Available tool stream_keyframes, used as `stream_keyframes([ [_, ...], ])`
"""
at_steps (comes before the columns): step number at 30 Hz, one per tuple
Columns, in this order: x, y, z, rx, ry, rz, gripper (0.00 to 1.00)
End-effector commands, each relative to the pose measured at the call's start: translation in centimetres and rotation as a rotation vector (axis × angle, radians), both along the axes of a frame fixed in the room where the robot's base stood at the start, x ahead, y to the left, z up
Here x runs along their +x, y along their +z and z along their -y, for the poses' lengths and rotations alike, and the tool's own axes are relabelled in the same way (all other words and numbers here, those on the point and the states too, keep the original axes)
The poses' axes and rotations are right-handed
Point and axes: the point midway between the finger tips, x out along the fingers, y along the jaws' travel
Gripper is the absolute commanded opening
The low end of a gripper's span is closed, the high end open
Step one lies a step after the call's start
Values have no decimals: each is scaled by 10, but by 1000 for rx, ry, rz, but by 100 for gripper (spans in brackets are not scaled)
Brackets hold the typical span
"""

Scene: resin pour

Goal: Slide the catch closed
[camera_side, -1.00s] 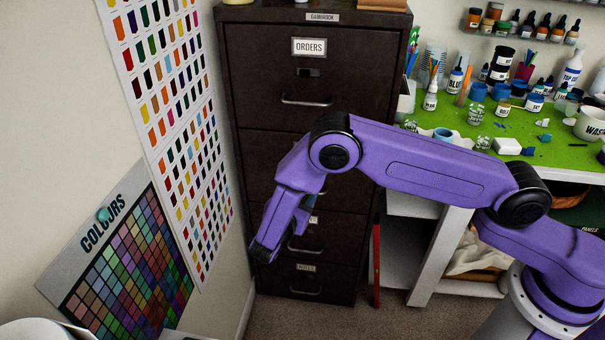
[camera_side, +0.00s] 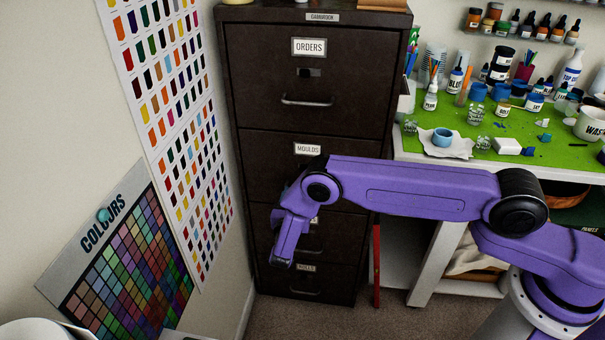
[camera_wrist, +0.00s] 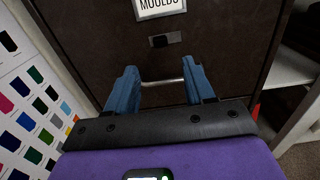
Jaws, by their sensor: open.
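The filing cabinet (camera_side: 265,110) is dark brown, with labelled drawers. In the wrist view, a small catch (camera_wrist: 165,40) sits below the MOULDS label (camera_wrist: 160,6), ahead of my gripper. I cannot tell whether it is slid open or closed. My gripper (camera_wrist: 160,68) has two blue fingers spread apart with nothing between them. Part of the drawer's bar handle (camera_wrist: 165,82) shows in the gap, beyond the fingers. In the side view my gripper (camera_side: 281,262) hangs in front of the lower drawers, and my arm hides the catch on the MOULDS drawer.
The ORDERS drawer (camera_side: 350,75) above has its own catch (camera_side: 308,72) and handle (camera_side: 307,101). Colour charts (camera_side: 165,85) cover the wall at left. A green-topped bench (camera_side: 560,155) with pots and bottles stands at right. A red upright object (camera_side: 376,265) is beside the cabinet.

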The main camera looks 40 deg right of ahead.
Motion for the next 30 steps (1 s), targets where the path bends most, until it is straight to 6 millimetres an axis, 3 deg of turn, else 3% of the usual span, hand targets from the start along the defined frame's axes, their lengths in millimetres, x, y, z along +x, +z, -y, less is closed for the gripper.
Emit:
stream_keyframes([
  [7, 33, 0, 35, 1, -5, 1, 53],
  [15, 62, 0, 62, 1, -2, 1, 53],
  [29, 71, 0, 71, 1, 0, 1, 53],
  [30, 71, 0, 71, 1, 0, 1, 50],
])
